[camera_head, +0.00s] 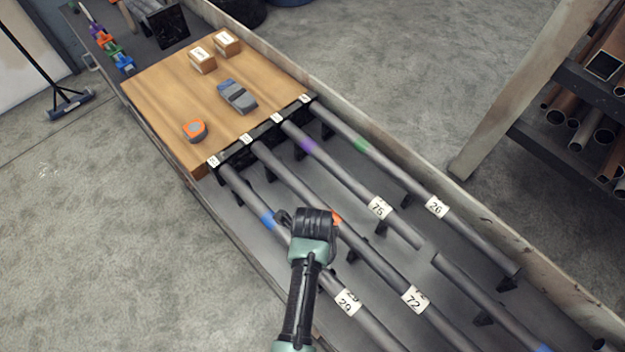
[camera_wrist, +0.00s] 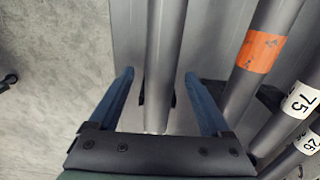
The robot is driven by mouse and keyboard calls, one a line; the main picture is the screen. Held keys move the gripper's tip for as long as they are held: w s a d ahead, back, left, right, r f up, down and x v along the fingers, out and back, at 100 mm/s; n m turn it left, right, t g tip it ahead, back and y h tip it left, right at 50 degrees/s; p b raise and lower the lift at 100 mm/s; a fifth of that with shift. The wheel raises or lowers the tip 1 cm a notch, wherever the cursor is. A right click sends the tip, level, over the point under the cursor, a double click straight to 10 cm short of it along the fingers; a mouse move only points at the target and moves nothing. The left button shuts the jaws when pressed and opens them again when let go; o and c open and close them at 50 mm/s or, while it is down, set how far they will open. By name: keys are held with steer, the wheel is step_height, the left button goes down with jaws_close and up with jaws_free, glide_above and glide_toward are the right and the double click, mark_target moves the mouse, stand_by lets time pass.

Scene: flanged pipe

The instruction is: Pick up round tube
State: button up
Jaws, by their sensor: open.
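Several long grey round tubes lie side by side on a low rack. The leftmost tube (camera_head: 238,186) has a blue band and a label 29; it also shows in the wrist view (camera_wrist: 166,45). The second tube (camera_head: 385,270) has a label 72 and an orange band, which shows in the wrist view (camera_wrist: 259,52). My gripper (camera_head: 311,217) is over the left tubes and hides part of them. In the wrist view my gripper (camera_wrist: 160,73) is open, with the leftmost tube between its two blue fingers. A gap shows on each side, and I cannot tell the height.
Tubes labelled 75 (camera_head: 345,178) and 26 (camera_head: 400,180) lie to the right. A wooden board (camera_head: 160,95) beyond the rack holds two small boxes, a grey tool (camera_head: 237,96) and an orange tape measure (camera_head: 195,130). A pipe shelf (camera_head: 555,145) stands at right.

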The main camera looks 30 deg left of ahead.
steer(key=shift+f, duration=0.3)
jaws_close()
stand_by(0.8)
steer(key=shift+w+a+r, duration=0.1)
stand_by(0.3)
